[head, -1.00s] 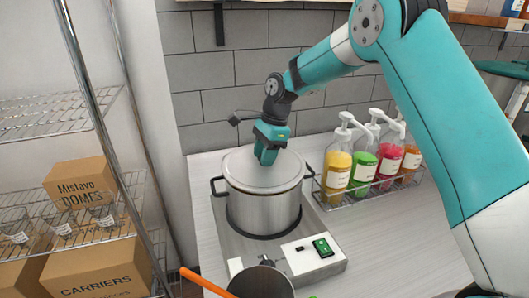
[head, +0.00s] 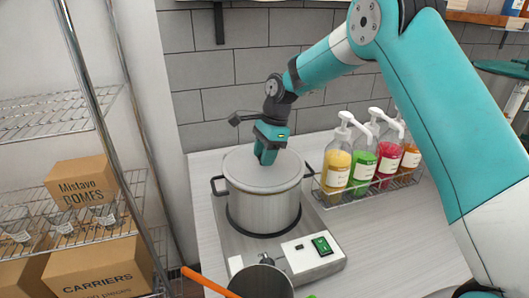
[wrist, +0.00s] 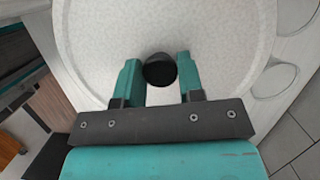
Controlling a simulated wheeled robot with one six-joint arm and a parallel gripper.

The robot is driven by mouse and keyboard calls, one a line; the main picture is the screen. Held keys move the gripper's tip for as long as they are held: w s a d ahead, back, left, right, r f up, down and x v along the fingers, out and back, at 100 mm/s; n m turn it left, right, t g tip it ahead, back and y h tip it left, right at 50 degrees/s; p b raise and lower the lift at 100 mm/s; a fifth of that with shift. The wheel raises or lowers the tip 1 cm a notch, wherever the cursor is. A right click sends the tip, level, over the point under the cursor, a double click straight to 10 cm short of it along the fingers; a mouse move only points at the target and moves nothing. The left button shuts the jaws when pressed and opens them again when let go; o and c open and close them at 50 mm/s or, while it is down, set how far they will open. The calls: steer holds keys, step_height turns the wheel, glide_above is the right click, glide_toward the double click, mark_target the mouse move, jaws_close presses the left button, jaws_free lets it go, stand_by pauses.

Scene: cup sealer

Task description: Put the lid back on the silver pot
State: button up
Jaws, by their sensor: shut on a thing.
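The silver pot (head: 262,210) stands on a hot plate on the counter. Its lid (head: 243,172) lies over the pot's mouth and looks level; whether it is fully seated I cannot tell. My gripper (head: 266,157) is above the middle of the lid, pointing down. In the wrist view my gripper (wrist: 157,75) has its two teal fingers on either side of the round black lid knob (wrist: 160,70), shut on it. The lid (wrist: 215,50) fills much of the wrist view. In the head view the knob is hidden by the fingers.
The hot plate (head: 231,240) has a green switch (head: 321,245) at its front. A wire rack with several pump bottles (head: 362,165) stands right of the pot. A dark metal container (head: 262,283) with an orange handle (head: 208,283) is in front. A wire shelf with boxes (head: 97,268) is at left.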

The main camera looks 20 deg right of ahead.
stand_by(0.4)
steer(key=o, duration=1.6)
steer(key=shift+r+p, duration=3.55)
steer(key=shift+p, duration=0.05)
steer(key=shift+f, duration=0.1)
jaws_close()
